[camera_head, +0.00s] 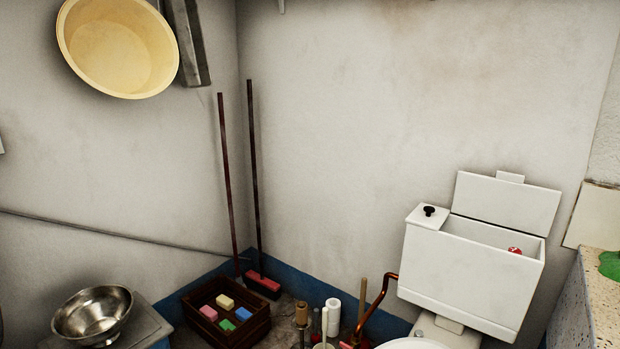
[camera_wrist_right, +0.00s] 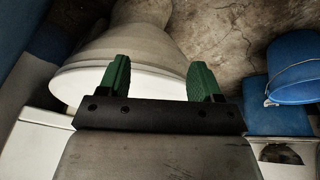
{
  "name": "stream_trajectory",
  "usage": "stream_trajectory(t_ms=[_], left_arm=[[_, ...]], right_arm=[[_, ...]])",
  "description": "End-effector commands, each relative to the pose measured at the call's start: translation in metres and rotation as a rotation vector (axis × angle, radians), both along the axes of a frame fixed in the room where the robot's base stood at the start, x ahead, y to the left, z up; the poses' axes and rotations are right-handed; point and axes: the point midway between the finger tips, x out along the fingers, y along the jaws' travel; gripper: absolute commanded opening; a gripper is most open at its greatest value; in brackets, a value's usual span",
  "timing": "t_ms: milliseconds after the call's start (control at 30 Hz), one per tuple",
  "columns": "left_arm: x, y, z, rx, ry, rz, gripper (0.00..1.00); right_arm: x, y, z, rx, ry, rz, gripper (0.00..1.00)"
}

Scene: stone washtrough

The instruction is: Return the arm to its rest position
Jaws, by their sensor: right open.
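My right gripper (camera_wrist_right: 160,76) shows in the right wrist view with its two green fingers spread apart. Nothing is between them. Beyond the fingers is a pale toilet bowl (camera_wrist_right: 110,50), and the fingers overlap its rim in the picture; I cannot tell the gap between them. Neither of my arms shows in the head view. My left gripper is in no view.
The head view has a toilet cistern (camera_head: 465,280) with its lid raised and a red item (camera_head: 514,251) inside. A wooden crate (camera_head: 222,338) holds several coloured blocks. A metal bowl (camera_head: 92,315) stands at left. A blue bucket (camera_wrist_right: 293,70) is at right in the wrist view.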

Motion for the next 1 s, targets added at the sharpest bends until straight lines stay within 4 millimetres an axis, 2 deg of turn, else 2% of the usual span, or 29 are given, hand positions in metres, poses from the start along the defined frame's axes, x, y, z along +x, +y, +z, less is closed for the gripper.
stream_trajectory(t_ms=[33,100,267,300,467,667,767,1000], left_arm=[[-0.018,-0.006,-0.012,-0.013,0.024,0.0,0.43],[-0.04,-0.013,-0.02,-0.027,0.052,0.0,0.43],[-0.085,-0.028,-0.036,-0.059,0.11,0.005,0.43],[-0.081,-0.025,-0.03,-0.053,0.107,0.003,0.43],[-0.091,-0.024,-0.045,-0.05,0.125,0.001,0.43],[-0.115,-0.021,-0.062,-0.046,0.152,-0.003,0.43],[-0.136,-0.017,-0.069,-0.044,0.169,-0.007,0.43],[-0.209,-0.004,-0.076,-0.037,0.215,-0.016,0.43]], right_arm=[[-0.018,0.006,-0.011,0.013,0.024,0.0,0.65],[-0.04,0.013,-0.021,0.028,0.052,0.0,0.65],[-0.085,0.028,-0.036,0.06,0.11,-0.005,0.65],[-0.082,0.026,-0.031,0.054,0.108,-0.003,0.65],[-0.091,0.023,-0.045,0.053,0.126,0.0,0.65],[-0.115,0.02,-0.062,0.049,0.151,0.004,0.65],[-0.136,0.017,-0.069,0.047,0.168,0.007,0.65],[-0.209,0.003,-0.076,0.038,0.216,0.016,0.65]])
